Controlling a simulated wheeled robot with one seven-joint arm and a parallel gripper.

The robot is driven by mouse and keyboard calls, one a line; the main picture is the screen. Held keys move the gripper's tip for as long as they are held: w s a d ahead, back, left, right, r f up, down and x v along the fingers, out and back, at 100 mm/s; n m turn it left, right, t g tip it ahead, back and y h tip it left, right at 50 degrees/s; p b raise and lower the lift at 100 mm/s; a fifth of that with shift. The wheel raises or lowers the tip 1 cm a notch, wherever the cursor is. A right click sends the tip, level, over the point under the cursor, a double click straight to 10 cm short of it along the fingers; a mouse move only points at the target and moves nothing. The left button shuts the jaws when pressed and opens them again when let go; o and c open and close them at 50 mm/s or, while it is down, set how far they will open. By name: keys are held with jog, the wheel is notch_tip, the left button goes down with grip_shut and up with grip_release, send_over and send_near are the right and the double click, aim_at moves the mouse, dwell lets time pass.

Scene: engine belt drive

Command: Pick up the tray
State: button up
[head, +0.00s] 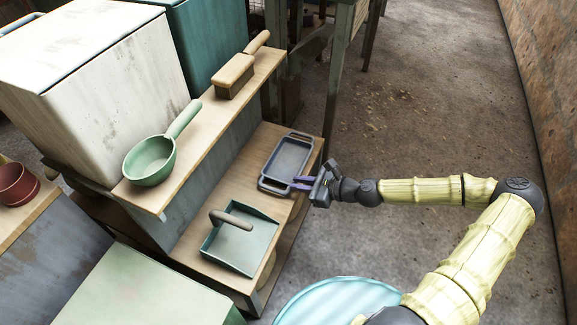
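The tray (287,160) is a dark blue-grey rectangular dish with a raised rim and a handle at each short end. It is at the right end of the lower wooden shelf. My gripper (301,184) reaches in from the right, its purple fingers at the tray's lower right corner, close to the near handle. A small gap shows between the fingers. I cannot tell whether they touch or grip the rim, and the tips partly merge with the tray's edge.
A green dustpan (240,240) lies on the same lower shelf, nearer. A green ladle (152,160) and a brush (235,75) sit on the upper shelf (208,118). A light-blue round top (335,303) stands below my arm. Floor to the right is open.

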aim_at(280, 181)
jog(key=shift+w+a+f, duration=0.25)
jog(key=shift+a, duration=0.35)
jog(key=shift+a+f, duration=0.1)
jog(key=b+x, duration=0.3)
jog(key=x, duration=0.2)
jog(key=shift+w+a+f, duration=0.15)
jog(key=shift+a+f, duration=0.05)
jog(key=shift+r, duration=0.1)
grip_shut()
jog(key=shift+r, duration=0.1)
